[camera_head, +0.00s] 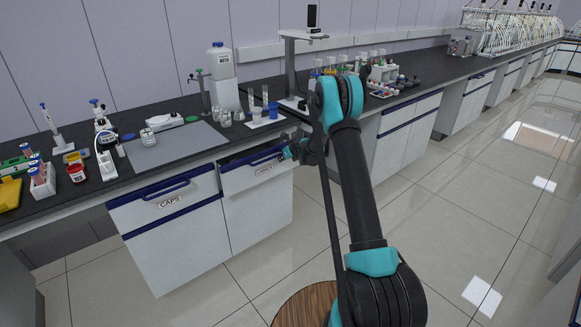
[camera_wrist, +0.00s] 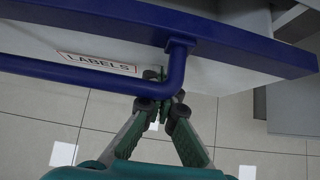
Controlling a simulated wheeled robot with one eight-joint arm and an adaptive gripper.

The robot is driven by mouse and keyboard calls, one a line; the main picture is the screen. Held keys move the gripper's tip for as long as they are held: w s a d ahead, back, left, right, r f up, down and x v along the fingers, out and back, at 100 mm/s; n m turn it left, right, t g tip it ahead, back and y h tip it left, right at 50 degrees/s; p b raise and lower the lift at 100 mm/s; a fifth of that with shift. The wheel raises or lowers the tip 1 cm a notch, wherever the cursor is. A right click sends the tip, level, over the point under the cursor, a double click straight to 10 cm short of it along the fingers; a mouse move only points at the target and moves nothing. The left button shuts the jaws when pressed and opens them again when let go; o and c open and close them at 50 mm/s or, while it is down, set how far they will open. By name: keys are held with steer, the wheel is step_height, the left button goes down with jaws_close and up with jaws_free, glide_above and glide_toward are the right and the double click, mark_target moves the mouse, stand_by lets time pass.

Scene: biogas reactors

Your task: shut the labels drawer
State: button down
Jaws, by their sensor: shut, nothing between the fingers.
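The labels drawer (camera_head: 240,181) is in the counter front right of the caps drawer (camera_head: 160,208). It stands out from the cabinet, and a dark gap shows above its front. In the wrist view its white front carries a LABELS sign (camera_wrist: 97,63), and a blue bar handle (camera_wrist: 90,79) runs below the blue top edge. My gripper (camera_head: 287,153) is at the right end of this drawer front. In the wrist view my gripper (camera_wrist: 161,98) is shut and empty, its tips beside the handle's right bend. I cannot tell whether they touch it.
The dark counter top (camera_head: 95,190) above holds a grey mat (camera_head: 175,146), beakers, a white bottle (camera_head: 221,75) and racks. A round wooden surface (camera_head: 305,305) is at the bottom. Tiled floor (camera_head: 460,200) is clear to the right.

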steer(key=w+a, duration=0.2)
steer(key=w, duration=0.1)
steer(key=w+a, duration=0.1)
steer(key=shift+w, duration=0.35)
steer(key=shift+w+a+r, duration=0.1)
steer(key=shift+w+a, duration=0.1)
